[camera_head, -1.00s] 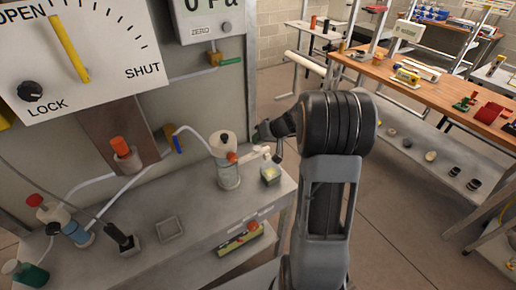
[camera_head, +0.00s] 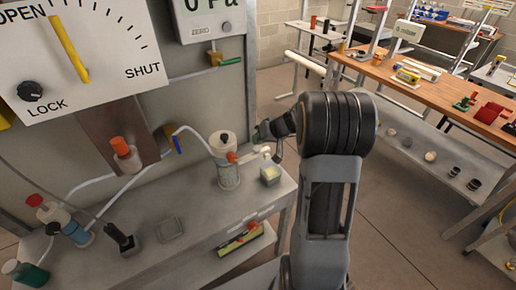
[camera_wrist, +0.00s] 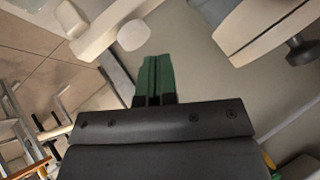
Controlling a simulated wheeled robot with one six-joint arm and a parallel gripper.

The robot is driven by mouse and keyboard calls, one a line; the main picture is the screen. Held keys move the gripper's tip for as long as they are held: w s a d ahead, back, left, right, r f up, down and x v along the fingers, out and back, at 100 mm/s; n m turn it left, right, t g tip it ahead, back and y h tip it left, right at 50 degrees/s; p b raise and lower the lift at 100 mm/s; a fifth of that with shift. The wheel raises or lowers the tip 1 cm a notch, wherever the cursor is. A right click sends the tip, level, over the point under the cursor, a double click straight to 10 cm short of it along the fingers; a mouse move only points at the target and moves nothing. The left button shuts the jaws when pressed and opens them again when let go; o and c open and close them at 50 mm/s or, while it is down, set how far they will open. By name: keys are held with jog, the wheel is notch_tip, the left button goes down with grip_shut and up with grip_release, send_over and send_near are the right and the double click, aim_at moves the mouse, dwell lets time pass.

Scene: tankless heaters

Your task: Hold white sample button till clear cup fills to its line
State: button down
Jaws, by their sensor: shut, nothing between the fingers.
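A white arm (camera_head: 250,156) runs right from an upright clear and white cylinder (camera_head: 228,168) on the grey bench. A small round white piece, seemingly the sample button, shows in the wrist view (camera_wrist: 133,35) beside a pale bar. The small cup (camera_head: 270,174) stands under the arm's end, with a pale yellowish look. Its line and level are too small to read. My gripper (camera_head: 262,131) is above the arm's end in the head view. In the wrist view its green fingers (camera_wrist: 154,78) are shut and empty, just below the white piece in the picture. Contact cannot be told.
An orange-capped fitting (camera_head: 122,152) and hoses lie left of the cylinder. The panel with dial (camera_head: 75,60) stands behind. A wooden workbench (camera_head: 440,85) is at the right.

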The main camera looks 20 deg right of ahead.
aim_at(258, 148)
jog(key=shift+f+b, duration=0.95)
jog(key=shift+b, duration=0.75)
dwell(0.8)
jog(key=shift+r, duration=0.1)
dwell(1.6)
jog(key=shift+r+p, duration=0.3)
jog(key=shift+r, duration=0.6)
jog(key=shift+r, duration=0.1)
jog(key=shift+r+p, duration=1.1)
jog(key=shift+r, duration=1.3)
